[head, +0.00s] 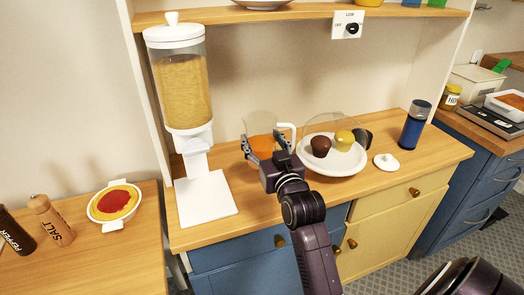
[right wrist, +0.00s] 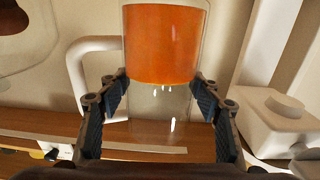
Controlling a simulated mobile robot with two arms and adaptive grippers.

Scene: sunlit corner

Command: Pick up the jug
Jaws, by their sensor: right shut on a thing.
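The jug (head: 261,149) is clear, with orange contents and a white handle (head: 290,129). It is upright at the back of the wooden counter, partly hidden by my right gripper (head: 263,142). The right gripper is shut on the jug, a finger on either side of its body. In the right wrist view the jug (right wrist: 163,45) appears upside down between both fingers (right wrist: 161,88), with the handle at the left. I cannot tell whether its base touches the counter. My left gripper is not in view.
A cereal dispenser (head: 184,85) stands left of the jug. Close on the right is a white plate (head: 330,167) with a brown muffin (head: 321,146) and a yellow fruit (head: 344,140). A white lid (head: 386,162) and blue bottle (head: 415,125) are farther right. A shelf (head: 235,15) runs above.

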